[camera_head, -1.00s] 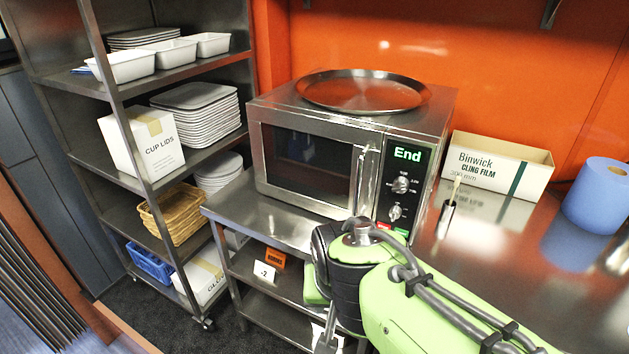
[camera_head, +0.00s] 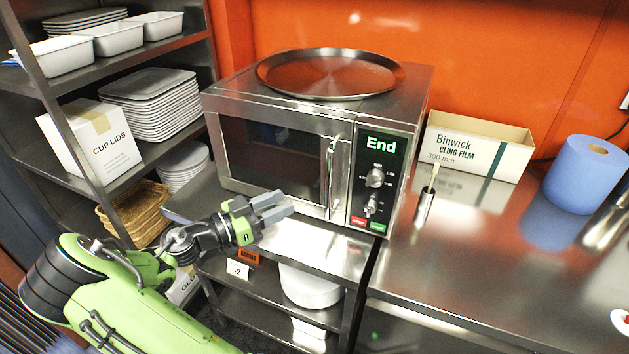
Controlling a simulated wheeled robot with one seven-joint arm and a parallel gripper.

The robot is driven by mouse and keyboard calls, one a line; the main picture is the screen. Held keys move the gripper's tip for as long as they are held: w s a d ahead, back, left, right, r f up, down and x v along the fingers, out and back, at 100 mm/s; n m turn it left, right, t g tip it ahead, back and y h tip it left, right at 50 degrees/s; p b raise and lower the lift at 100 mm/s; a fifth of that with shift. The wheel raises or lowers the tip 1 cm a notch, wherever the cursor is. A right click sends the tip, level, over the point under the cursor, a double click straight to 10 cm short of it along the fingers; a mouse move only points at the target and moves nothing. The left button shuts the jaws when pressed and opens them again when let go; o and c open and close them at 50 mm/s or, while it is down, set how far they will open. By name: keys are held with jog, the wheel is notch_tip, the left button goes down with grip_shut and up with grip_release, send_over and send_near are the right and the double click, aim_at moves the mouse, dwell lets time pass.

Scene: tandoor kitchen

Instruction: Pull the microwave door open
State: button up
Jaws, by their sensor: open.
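The microwave (camera_head: 275,150) is a steel box on the steel counter, with a dark window in its door (camera_head: 268,158). The door is shut. Its vertical bar handle (camera_head: 330,172) is at the door's right edge, left of the control panel (camera_head: 377,180), whose display reads "End". My gripper (camera_head: 282,206) is in front of the lower part of the door, left of the handle and apart from it. Its grey fingers point right, toward the handle's lower end, and are open with nothing seen between them.
A round steel tray (camera_head: 330,75) lies on top of the microwave. A cling film box (camera_head: 475,147), a blue roll (camera_head: 585,175) and a small upright holder (camera_head: 425,207) stand on the counter to the right. A shelf rack with white trays (camera_head: 150,105) stands at left.

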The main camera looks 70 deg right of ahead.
jog(key=x, duration=1.3)
jog(key=shift+s+d+f, duration=0.15)
jog(key=shift+s+d, duration=0.05)
jog(key=shift+d, duration=0.1)
jog(key=shift+c, duration=0.3)
grip_shut()
